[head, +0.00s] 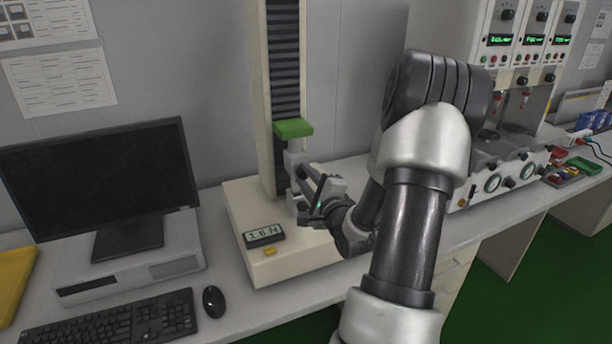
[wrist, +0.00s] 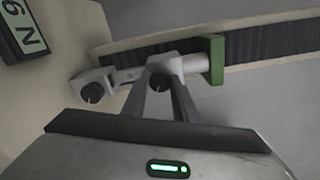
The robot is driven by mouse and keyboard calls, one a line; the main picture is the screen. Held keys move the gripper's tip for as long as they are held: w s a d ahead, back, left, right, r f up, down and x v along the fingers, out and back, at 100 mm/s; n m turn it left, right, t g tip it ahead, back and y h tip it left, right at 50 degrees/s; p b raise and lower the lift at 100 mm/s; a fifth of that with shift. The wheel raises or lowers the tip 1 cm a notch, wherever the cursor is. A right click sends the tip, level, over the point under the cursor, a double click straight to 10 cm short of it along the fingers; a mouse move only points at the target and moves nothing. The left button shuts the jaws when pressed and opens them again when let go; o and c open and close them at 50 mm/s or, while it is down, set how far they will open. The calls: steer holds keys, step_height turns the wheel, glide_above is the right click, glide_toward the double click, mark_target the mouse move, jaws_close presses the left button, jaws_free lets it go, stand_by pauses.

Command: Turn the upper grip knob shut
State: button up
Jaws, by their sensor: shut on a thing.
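The tensile tester's upper grip (head: 293,158) hangs below the green crosshead (head: 293,128), which also shows in the wrist view (wrist: 216,60). In the wrist view the dark round upper grip knob (wrist: 160,82) sits between the two fingers of my gripper (wrist: 159,92), which is shut on it. The lower grip knob (wrist: 93,92), dark with a pale mark, is free to the left in that view. In the head view my gripper (head: 308,181) reaches the grips from the right and hides the knobs.
The tester's base (head: 290,262) carries a small force display (head: 264,236). A monitor (head: 105,185), keyboard (head: 110,322) and mouse (head: 213,301) stand to the left. Instrument panels (head: 530,40) and small trays (head: 583,166) are on the right.

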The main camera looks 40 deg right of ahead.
stand_by(0.3)
steer(key=o, duration=1.1)
steer(key=shift+c, duration=0.2)
steer(key=shift+s, duration=0.1)
steer(key=p+v, duration=0.8)
steer(key=v, duration=0.9)
